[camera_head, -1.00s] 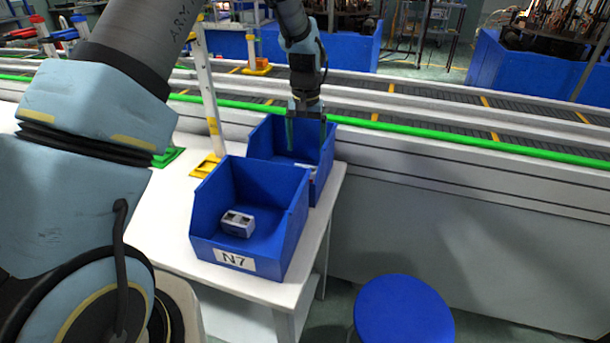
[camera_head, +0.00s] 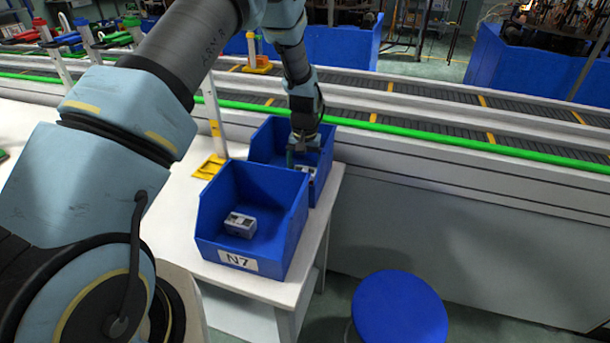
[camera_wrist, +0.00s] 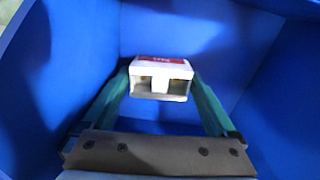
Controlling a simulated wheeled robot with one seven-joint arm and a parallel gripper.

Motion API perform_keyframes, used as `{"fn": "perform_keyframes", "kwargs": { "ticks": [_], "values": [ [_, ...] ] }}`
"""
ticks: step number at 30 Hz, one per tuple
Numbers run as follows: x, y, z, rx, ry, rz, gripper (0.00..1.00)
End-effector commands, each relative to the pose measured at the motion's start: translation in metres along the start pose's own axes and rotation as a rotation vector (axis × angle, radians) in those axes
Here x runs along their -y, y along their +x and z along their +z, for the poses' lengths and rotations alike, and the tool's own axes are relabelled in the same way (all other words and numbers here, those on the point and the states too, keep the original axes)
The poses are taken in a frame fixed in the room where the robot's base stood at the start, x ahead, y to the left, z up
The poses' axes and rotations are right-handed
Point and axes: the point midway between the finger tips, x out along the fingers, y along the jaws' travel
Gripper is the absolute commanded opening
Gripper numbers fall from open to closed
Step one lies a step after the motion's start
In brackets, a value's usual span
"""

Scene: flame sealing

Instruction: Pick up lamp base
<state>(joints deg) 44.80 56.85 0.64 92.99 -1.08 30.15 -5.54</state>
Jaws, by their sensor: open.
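A small white box-shaped part with a red label and two square openings, seemingly the lamp base (camera_wrist: 161,78), lies in the rear blue bin. In the head view it shows only in part (camera_head: 306,171), partly hidden by the front bin and my gripper. My gripper (camera_head: 302,160) is lowered into that rear bin. In the wrist view its two green fingers (camera_wrist: 160,98) stand apart, one on each side of the white part. I cannot tell whether either finger touches it.
The rear blue bin's walls (camera_wrist: 215,30) surround my gripper closely. A conveyor (camera_head: 420,120) runs behind, and a blue stool (camera_head: 400,310) stands at front right.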

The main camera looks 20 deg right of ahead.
Motion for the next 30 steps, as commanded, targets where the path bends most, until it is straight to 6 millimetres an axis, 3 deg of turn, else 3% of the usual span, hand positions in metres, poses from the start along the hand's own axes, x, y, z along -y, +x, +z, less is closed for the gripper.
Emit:
{"fn": "perform_keyframes", "kwargs": {
  "ticks": [2,18,30],
  "values": [
    [0.0000,0.0000,-0.0001,0.000,0.000,0.000,0.89],
    [0.0000,-0.0004,-0.0001,0.000,0.000,0.000,0.28],
    [0.0000,-0.0056,-0.0005,-0.001,0.000,0.000,0.28]
  ]
}}
